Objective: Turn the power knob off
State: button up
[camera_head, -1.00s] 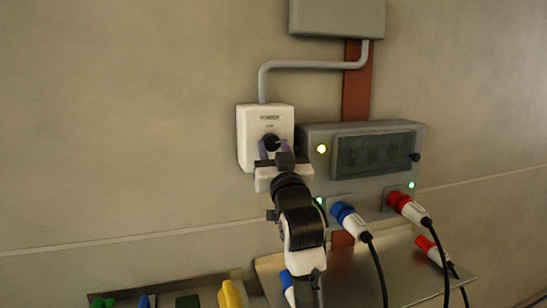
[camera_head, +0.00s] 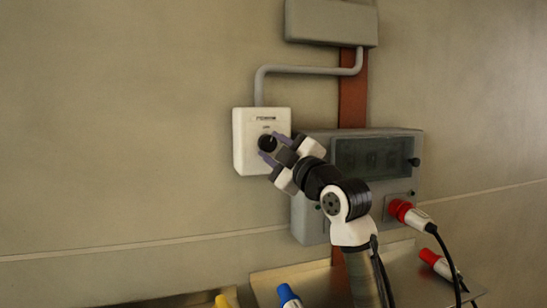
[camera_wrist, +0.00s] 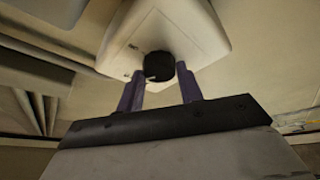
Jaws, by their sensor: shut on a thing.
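The power knob (camera_head: 266,143) is a round black knob on the front of a white wall box (camera_head: 244,128) with "POWER" lettering above it. My gripper (camera_head: 270,149) has its two purple fingers on either side of the knob and is shut on it. The gripper is tilted, coming in from the lower right. In the wrist view the knob (camera_wrist: 158,66) sits between the fingertips (camera_wrist: 158,74), in front of the white box (camera_wrist: 190,25). The knob's pale pointer mark shows only in part.
A grey panel (camera_head: 376,133) with a dark display stands right of the box; my arm covers its left part. A red plug (camera_head: 402,210) with a cable sits at its lower right. A metal shelf (camera_head: 268,282) is below. The wall left of the box is clear.

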jog(key=n+g, duration=0.1)
jog(key=n, duration=0.1)
jog(key=n+g, duration=0.1)
jog(key=n, duration=0.2)
jog(key=shift+d+r+n+g, duration=0.15)
jog(key=shift+r+n+g, duration=0.05)
jog(key=shift+n+g, duration=0.1)
dwell(0.4)
jog(key=o, duration=1)
jog(key=b+v, duration=0.3)
jog(key=v, duration=1)
jog(key=shift+s+d+f, duration=0.2)
jog(key=shift+d, duration=0.15)
